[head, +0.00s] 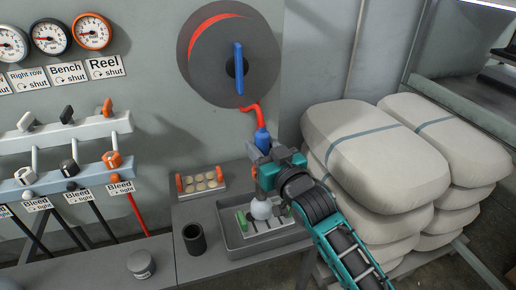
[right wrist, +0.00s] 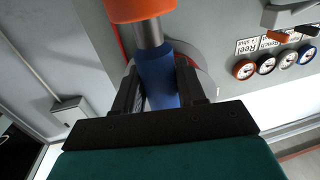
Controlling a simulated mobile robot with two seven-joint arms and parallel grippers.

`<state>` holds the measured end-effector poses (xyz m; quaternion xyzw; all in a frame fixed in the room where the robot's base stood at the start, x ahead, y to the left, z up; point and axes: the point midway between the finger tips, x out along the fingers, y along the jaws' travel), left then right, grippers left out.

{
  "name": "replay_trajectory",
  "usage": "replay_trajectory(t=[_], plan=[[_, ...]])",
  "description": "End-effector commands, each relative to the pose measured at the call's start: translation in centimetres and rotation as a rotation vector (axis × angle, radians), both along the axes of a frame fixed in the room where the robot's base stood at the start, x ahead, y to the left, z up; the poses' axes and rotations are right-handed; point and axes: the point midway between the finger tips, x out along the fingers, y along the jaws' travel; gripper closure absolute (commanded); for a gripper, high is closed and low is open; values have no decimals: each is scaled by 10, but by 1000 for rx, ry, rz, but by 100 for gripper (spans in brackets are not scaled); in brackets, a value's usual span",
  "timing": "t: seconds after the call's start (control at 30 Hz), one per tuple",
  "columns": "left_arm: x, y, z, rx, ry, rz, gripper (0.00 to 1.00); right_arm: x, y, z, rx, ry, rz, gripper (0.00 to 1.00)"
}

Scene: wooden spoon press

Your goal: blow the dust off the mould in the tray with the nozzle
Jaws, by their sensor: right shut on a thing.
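My right gripper (head: 260,154) is shut on the blue nozzle (head: 262,138), whose orange hose (head: 251,107) runs up to the reel. The right wrist view shows the blue nozzle (right wrist: 157,75) between the two dark fingers (right wrist: 158,88), with an orange end beyond it. The grey tray (head: 232,247) stands on the bench below the gripper. In it lies the pale slotted mould (head: 278,223). A whitish rounded shape (head: 261,209) shows over the mould; I cannot tell whether it is dust or a solid part. The nozzle's outlet is hidden by my gripper. My left gripper is out of view.
A small plate with round pale discs and orange handles (head: 200,180) sits behind the tray. A dark cup (head: 194,239) and a grey lidded jar (head: 141,264) stand to the left. The hose reel (head: 212,66) is on the wall. Stacked sacks (head: 375,155) crowd the right side.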

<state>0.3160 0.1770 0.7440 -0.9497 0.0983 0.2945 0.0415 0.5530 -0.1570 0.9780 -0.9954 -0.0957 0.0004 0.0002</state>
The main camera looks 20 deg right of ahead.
Motion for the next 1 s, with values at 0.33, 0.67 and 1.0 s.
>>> replay_trajectory(t=[0.33, 0.67, 1.0], plan=[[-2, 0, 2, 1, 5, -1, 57, 1, -12, 3, 0, -5, 0, 100], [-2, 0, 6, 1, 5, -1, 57, 2, -24, 3, 0, -5, -1, 100], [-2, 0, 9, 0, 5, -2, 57, 3, -35, 2, -1, -5, -1, 100]])
